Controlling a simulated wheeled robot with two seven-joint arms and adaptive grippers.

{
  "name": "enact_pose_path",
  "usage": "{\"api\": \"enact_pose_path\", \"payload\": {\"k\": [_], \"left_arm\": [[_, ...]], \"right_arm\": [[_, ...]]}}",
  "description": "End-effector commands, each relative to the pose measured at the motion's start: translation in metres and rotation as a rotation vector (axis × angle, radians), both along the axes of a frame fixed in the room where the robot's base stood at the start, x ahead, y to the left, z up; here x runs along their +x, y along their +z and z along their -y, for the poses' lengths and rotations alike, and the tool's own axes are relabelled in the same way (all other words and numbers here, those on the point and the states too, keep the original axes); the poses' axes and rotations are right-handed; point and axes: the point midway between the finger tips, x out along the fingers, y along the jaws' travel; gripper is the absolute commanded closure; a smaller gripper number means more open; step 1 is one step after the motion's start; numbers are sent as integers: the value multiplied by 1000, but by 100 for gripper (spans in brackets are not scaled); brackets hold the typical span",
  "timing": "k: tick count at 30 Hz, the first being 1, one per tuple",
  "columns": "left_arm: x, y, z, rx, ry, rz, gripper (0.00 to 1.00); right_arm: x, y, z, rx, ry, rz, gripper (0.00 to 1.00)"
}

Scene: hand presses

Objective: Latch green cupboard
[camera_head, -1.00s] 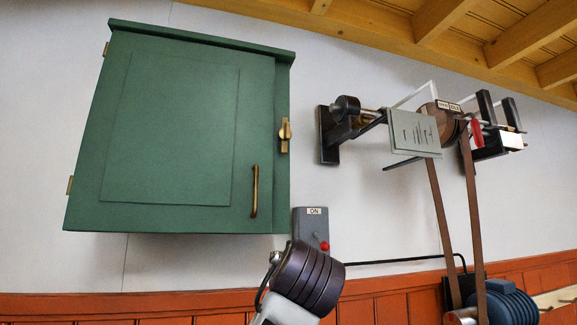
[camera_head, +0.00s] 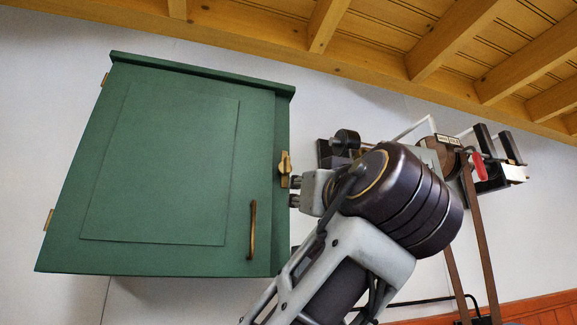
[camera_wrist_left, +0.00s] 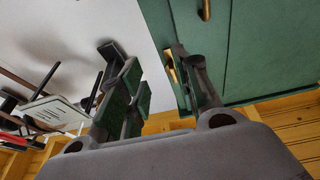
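The green cupboard (camera_head: 165,165) hangs on the wall with its door shut. Its brass latch (camera_head: 285,163) stands roughly upright at the door's right edge, above the brass handle (camera_head: 253,230). My left gripper (camera_head: 294,192) is just right of and below the latch, its tips by the cupboard's right edge. In the left wrist view the two fingers (camera_wrist_left: 150,62) are apart with nothing between them. The latch (camera_wrist_left: 171,72) is partly hidden beside the right-hand finger there; I cannot tell whether they touch. My right gripper is in neither view.
A belt-driven shaft with a red handle (camera_head: 479,166) is mounted on the wall to the right, partly hidden by my left arm. Brown belts (camera_head: 478,235) hang below it. The yellow beamed ceiling (camera_head: 390,40) is above. Bare wall lies left of the cupboard.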

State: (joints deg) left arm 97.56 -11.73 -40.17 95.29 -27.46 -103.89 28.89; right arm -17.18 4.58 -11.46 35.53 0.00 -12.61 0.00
Motion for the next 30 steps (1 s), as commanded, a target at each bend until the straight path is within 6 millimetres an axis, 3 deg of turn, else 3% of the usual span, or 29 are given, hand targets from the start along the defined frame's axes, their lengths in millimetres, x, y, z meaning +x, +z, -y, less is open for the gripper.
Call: {"api": "enact_pose_path", "payload": {"k": [3, 9, 22, 30], "left_arm": [[-23, 20, 5, -2, 15, 52, 68], [-43, 37, 10, -6, 28, 99, 68], [-46, 39, 10, -7, 29, 104, 68], [-36, 43, 7, -8, 30, 104, 68]], "right_arm": [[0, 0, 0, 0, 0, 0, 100], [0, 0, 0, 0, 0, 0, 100], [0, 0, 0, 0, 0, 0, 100], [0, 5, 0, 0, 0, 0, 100]]}}
